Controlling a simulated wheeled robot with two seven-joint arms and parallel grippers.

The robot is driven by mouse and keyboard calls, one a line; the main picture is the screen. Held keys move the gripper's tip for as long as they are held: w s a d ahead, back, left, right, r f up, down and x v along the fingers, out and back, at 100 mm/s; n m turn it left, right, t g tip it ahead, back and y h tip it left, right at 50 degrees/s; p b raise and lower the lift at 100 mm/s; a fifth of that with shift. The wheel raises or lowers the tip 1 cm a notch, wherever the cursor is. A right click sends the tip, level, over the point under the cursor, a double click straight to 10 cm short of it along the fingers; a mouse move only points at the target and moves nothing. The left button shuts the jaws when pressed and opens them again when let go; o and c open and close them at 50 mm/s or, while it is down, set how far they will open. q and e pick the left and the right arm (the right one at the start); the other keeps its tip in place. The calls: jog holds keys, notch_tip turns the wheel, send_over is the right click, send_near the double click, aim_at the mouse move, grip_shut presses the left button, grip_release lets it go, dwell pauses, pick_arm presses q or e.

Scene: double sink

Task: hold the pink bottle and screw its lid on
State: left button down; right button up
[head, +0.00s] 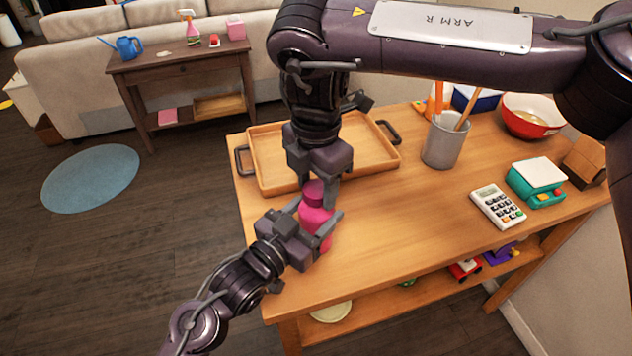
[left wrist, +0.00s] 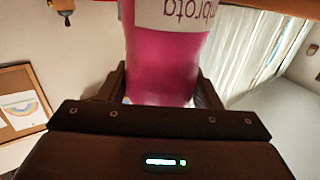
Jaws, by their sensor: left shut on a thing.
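The pink bottle (head: 316,226) stands upright at the left front of the wooden table. My left gripper (head: 318,222) is shut on its body from the front left. In the left wrist view the bottle (left wrist: 163,65), with a white lettered label, sits between the two fingers. A darker pink lid (head: 314,190) is at the bottle's top. My right gripper (head: 317,188) points down over the bottle, with its fingers on either side of the lid. I cannot tell whether they press on the lid, or whether the lid is seated.
A wooden tray (head: 268,157) lies behind the bottle. To the right are a grey cup (head: 444,140) with utensils, a calculator (head: 498,206), a teal scale (head: 536,182) and a red bowl (head: 530,116). The table's front right is clear.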

aim_at(304, 223)
jog(key=o, duration=0.3)
jog(key=shift+r, duration=0.15)
notch_tip(304, 223, up, 12)
dwell(0.4)
pick_arm(q)
jog(key=shift+c, duration=1.9)
grip_release()
jog(key=b+v, duration=0.1)
jog(key=v, duration=0.5)
jog(key=shift+s+a+f, duration=0.1)
jog(key=shift+s+a, duration=0.1)
jog(key=shift+s, duration=0.05)
jog(key=shift+s+a, duration=0.35)
jog(key=shift+s, duration=0.1)
pick_arm(e)
jog(key=shift+f, duration=0.85)
